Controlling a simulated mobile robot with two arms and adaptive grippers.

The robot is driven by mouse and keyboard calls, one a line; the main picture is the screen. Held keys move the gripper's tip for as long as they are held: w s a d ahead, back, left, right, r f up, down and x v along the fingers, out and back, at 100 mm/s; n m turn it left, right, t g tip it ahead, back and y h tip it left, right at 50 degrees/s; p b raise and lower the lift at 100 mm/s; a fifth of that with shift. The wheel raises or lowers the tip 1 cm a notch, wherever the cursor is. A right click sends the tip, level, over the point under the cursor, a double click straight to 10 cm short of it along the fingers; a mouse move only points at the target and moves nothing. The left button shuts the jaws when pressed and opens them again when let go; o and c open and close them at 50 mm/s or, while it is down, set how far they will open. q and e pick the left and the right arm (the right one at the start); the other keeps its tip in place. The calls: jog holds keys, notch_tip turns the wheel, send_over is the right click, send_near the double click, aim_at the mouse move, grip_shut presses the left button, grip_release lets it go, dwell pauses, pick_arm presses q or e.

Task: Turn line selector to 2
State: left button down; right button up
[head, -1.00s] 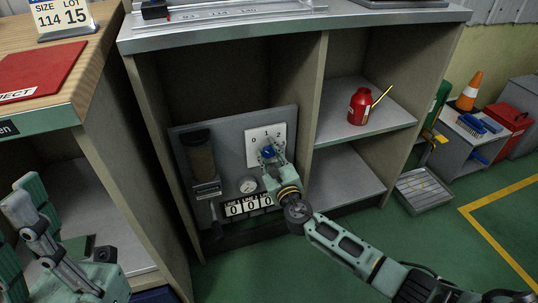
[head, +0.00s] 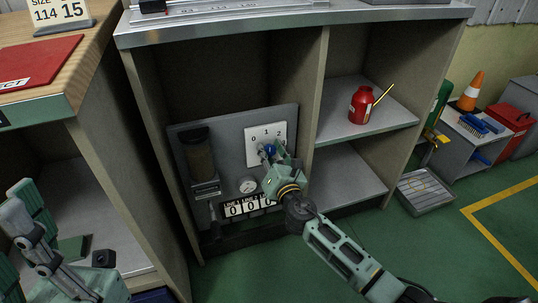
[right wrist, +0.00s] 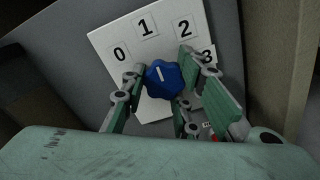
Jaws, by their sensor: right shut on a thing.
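The line selector is a blue knob (right wrist: 165,79) with a white line, on a white plate (right wrist: 108,47) marked 0, 1, 2 and 3. In the right wrist view the white line points up and slightly left, toward the 1. My right gripper (right wrist: 166,85) is shut on the knob, with its fingers at both sides. In the head view the right gripper (head: 272,157) hides the knob's lower part and the 3. My left gripper (head: 20,240) is at the lower left, partly cut off, its fingers apart and empty.
The plate is on a grey panel (head: 228,135) inside the cabinet, with a round gauge (head: 248,185) and number counters (head: 248,206) below. A red oil can (head: 361,105) stands on the shelf at right.

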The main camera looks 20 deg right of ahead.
jog(key=shift+a+r+m+b, duration=0.1)
jog(key=shift+a+m+b, duration=0.05)
jog(key=shift+m, duration=1.9)
jog(key=shift+a+r+m+b, duration=0.1)
jog(key=shift+m+b, duration=0.05)
jog(key=shift+m, duration=1.9)
jog(key=o, duration=1.1)
jog(key=shift+c, duration=0.2)
jog(key=shift+d, duration=0.1)
jog(key=shift+s+d, duration=0.1)
jog(key=shift+s, duration=0.4)
jog(key=s, duration=1.1)
jog(key=shift+d, duration=0.1)
